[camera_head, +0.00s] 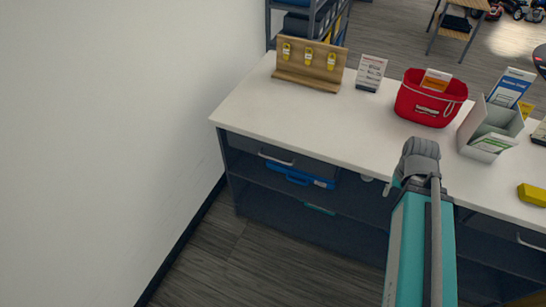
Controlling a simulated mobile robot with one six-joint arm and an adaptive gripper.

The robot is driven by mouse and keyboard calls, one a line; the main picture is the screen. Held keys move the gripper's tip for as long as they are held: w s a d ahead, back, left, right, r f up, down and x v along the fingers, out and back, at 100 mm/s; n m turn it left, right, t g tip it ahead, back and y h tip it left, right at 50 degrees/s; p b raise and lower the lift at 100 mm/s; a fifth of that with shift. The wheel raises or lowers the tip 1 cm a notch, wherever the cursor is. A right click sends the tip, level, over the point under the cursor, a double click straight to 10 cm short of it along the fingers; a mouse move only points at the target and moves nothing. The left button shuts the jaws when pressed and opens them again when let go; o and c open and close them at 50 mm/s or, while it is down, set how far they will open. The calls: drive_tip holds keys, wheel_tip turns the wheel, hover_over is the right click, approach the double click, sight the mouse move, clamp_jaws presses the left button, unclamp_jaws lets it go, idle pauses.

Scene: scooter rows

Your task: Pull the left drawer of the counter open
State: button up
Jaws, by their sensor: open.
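My gripper cannot be made out; the arm hides that region. Small pale pieces show left of the arm under the counter edge; I cannot tell what they are.
On the counter are a wooden tag board (310,65), a red basket (431,98), a grey box (491,128) and a yellow block (532,195). The white wall (100,120) bounds the left. Floor (235,260) before the left end is clear.

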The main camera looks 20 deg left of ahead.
drive_tip(key=shift+a, duration=0.1)
drive_tip(key=w+a+f+n+t+h+b, duration=0.2)
drive_tip(key=w+a+f+b, duration=0.1)
drive_tip(key=a+f+b, duration=0.3)
drive_tip(key=w+a+f+n+t+h+b, duration=0.1)
drive_tip(key=w+a+f+n+h+b, duration=0.25)
drive_tip(key=a+b, duration=0.4)
drive_tip(key=w+a+f+n+t+h+b, duration=0.1)
drive_tip(key=w+a+f+n+t+b, duration=0.15)
drive_tip(key=a+f+b, duration=0.35)
drive_tip(key=s+a+f+n+t+b, duration=0.1)
drive_tip(key=a+t+b, duration=0.3)
drive_tip(key=a, duration=1.1)
drive_tip(key=s+a+f+n+t+b, duration=0.1)
drive_tip(key=s+a+n+t+b, duration=0.2)
drive_tip(key=a+b, duration=0.6)
drive_tip(key=a+n+t, duration=0.1)
drive_tip(key=a, duration=0.6)
drive_tip(key=shift+s+f+n+h+b, duration=0.25)
drive_tip(key=shift+s+n+h+b, duration=0.05)
drive_tip(key=shift+s+h, duration=0.1)
drive_tip(key=shift+w+d+t, duration=0.1)
drive_tip(key=shift+w+t, duration=0.05)
drive_tip(key=shift+t, duration=0.1)
drive_tip(key=b+x, duration=0.2)
drive_tip(key=x, duration=1.1)
drive_tip(key=shift+w+b, duration=0.3)
